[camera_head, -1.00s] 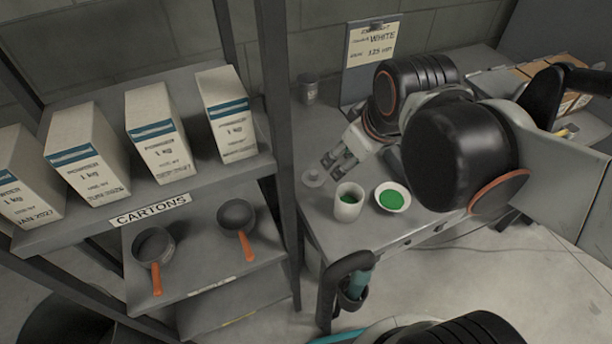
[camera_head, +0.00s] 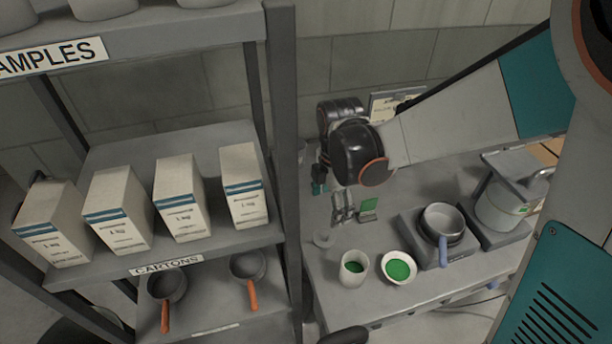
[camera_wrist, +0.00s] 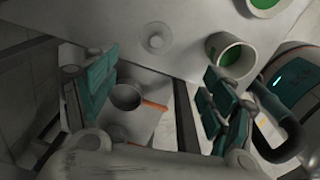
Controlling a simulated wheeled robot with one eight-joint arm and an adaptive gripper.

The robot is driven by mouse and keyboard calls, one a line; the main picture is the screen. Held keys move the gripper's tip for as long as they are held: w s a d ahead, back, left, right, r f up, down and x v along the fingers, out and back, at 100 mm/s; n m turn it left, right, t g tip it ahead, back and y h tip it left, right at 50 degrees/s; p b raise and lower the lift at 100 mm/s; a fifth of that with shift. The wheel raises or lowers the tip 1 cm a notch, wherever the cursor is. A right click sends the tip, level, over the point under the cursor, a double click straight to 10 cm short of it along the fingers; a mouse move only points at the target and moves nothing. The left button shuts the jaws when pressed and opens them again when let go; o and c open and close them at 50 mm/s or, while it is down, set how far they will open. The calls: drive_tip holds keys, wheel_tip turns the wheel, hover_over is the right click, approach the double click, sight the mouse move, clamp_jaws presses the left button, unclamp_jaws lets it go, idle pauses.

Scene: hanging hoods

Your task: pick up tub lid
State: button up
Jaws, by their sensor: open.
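The tub lid (camera_head: 323,238) is a small pale disc with a round knob, lying flat near the left end of the grey table. It also shows in the wrist view (camera_wrist: 155,40), near the top. The white tub (camera_head: 354,268) with green contents stands open beside it. My gripper (camera_head: 319,184) hangs over the left end of the table, above and apart from the lid. In the wrist view its teal fingers (camera_wrist: 155,95) are spread with nothing between them; the lid lies above the gap in the picture.
A white bowl (camera_head: 398,267) of green contents sits right of the tub. A pan with a blue handle (camera_head: 442,225) and a lidded pot (camera_head: 500,210) stand farther right. The shelf post (camera_head: 284,150) rises close left of the table; cartons (camera_head: 180,197) and orange-handled pans (camera_head: 249,268) fill the shelves.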

drive_tip(key=n, duration=0.1)
drive_tip(key=b, duration=0.3)
approach(325, 233)
wheel_tip(325, 233, down, 5)
drive_tip(key=shift+s+f, duration=0.1)
drive_tip(key=shift+s, duration=0.1)
drive_tip(key=shift+w+f+b, duration=0.2)
drive_tip(key=shift+f+b, duration=0.4)
drive_tip(key=shift+f, duration=0.65)
drive_tip(key=shift+w+f+b, duration=0.15)
drive_tip(key=shift+f+b, duration=0.45)
drive_tip(key=shift+f, duration=0.7)
drive_tip(key=shift+c, duration=0.4)
drive_tip(key=c, duration=0.8)
